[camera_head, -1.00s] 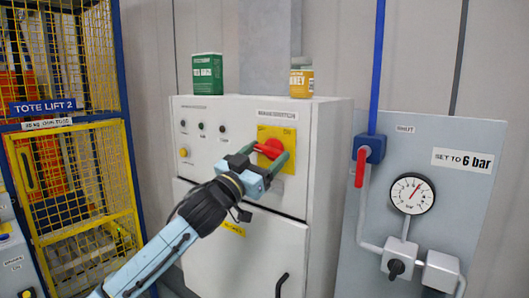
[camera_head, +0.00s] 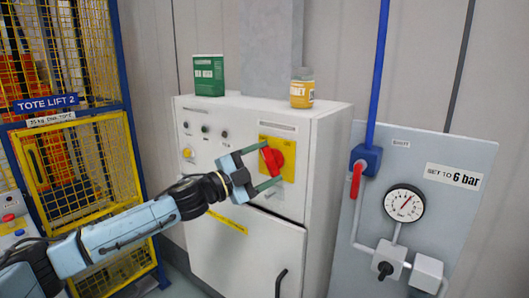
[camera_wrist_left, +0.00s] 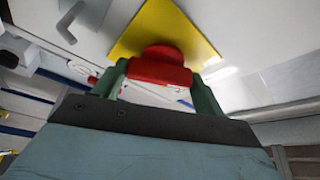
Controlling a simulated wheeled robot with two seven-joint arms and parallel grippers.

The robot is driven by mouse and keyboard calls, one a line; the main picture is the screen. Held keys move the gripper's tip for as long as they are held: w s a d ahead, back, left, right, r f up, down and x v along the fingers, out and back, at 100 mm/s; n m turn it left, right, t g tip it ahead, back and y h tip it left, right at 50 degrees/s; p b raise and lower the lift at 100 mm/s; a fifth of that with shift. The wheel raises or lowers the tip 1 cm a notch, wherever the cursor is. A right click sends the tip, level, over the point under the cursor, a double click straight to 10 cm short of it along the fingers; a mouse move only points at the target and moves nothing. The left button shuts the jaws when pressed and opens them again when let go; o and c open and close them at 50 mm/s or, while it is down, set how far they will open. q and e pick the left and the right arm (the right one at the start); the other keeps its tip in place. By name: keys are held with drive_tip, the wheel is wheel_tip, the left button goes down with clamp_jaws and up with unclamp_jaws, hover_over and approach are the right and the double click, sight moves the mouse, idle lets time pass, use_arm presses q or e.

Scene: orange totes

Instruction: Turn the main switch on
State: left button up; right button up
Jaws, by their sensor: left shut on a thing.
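The main switch is a red rotary handle (camera_head: 273,158) on a yellow plate (camera_head: 288,150) on the front of the white cabinet. My left gripper (camera_head: 268,166) reaches it from the left and is shut on the handle, with one green finger above and one below. The handle stands close to upright, slightly tilted. In the left wrist view the red handle (camera_wrist_left: 160,70) lies between the two green fingers, in front of the yellow plate (camera_wrist_left: 165,25). The lettering by the switch is too small to read. My right gripper is not in view.
The white cabinet (camera_head: 205,235) has small knobs and a yellow button left of the switch. A green box (camera_head: 209,75) and a yellow jar (camera_head: 302,88) stand on top. A grey panel (camera_head: 425,160) with gauge and red lever is right; a yellow cage (camera_head: 75,165) is left.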

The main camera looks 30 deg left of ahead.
use_arm(q)
drive_tip(key=m+p, duration=0.1)
drive_tip(key=m+g+p, duration=0.1)
drive_tip(key=m+p, duration=0.1)
drive_tip(key=shift+r+m+g, duration=0.25)
drive_tip(key=shift+m+g, duration=0.05)
drive_tip(key=shift+f+m+g+p, duration=0.15)
drive_tip(key=shift+m+g+p, duration=0.25)
drive_tip(key=shift+m+p, duration=0.55)
drive_tip(key=shift+m, duration=0.35)
drive_tip(key=o, duration=1)
